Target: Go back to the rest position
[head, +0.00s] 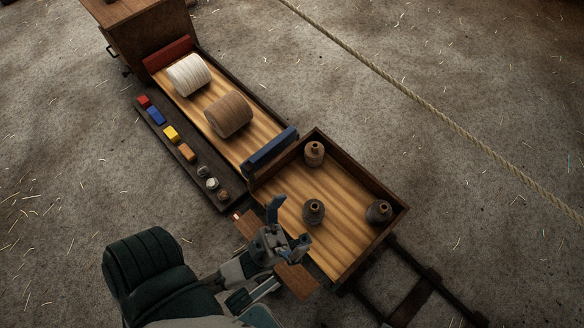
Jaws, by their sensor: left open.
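My left gripper (288,224) is open and empty, at the near left edge of a wooden tray (357,168) with raised dark walls. The gripper is apart from the bottles, left of and below the middle one. My right gripper does not show.
A longer wooden bed holds a white spool (188,75) and a brown spool (229,114). A dark side strip (227,199) carries several small coloured blocks and knobs. A cabinet (150,32) stands at the back left. A rope (430,118) crosses the right. Rails (417,296) run out front right.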

